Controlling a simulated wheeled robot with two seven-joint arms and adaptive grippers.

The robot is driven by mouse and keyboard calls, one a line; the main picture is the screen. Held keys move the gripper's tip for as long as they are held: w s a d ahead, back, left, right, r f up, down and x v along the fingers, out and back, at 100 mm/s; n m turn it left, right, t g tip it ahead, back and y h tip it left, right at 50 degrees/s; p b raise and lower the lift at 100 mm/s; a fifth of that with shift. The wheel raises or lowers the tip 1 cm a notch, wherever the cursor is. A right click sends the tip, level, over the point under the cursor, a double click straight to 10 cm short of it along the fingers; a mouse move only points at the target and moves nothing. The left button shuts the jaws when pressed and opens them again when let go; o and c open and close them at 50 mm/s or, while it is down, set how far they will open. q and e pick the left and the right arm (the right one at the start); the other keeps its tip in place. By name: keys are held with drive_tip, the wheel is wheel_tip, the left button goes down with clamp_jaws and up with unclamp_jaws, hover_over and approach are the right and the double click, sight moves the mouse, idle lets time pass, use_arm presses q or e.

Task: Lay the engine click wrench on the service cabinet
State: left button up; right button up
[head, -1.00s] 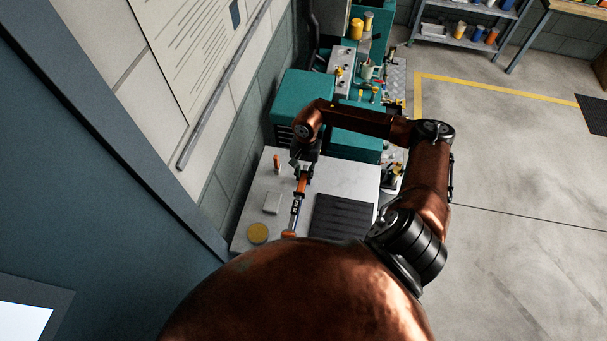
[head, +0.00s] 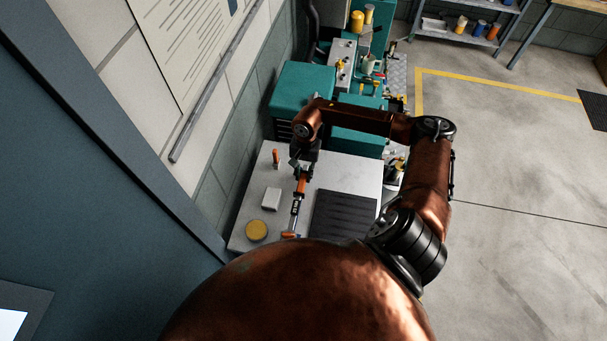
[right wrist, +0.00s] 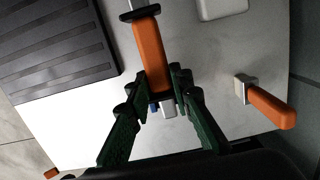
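The engine click wrench (head: 295,209) has an orange handle and a dark and silver shaft. In the right wrist view its handle (right wrist: 149,50) runs up from between my fingertips. My right gripper (head: 302,168) is over the pale top (head: 345,170), which looks like the service cabinet. In the right wrist view the right gripper (right wrist: 157,84) has its fingertips close against both sides of the handle end and looks shut on it. I cannot tell whether the wrench touches the top or hangs just above it. My left gripper is out of view.
The top bears a black ribbed mat (head: 343,218), a white block (head: 271,199), a yellow round lid (head: 256,230) and a small orange-handled tool (head: 276,158). Teal cabinets (head: 303,88) stand behind. The wall is close on the left; open floor lies right.

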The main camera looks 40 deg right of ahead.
drive_tip(key=o, duration=0.5)
drive_tip(key=shift+r, duration=0.1)
drive_tip(key=r, duration=0.8)
drive_tip(key=d+r, duration=0.1)
drive_tip(key=r, duration=0.2)
drive_tip(key=shift+w+d+r, duration=0.1)
drive_tip(key=shift+w+r, duration=0.25)
drive_tip(key=shift+r, duration=0.05)
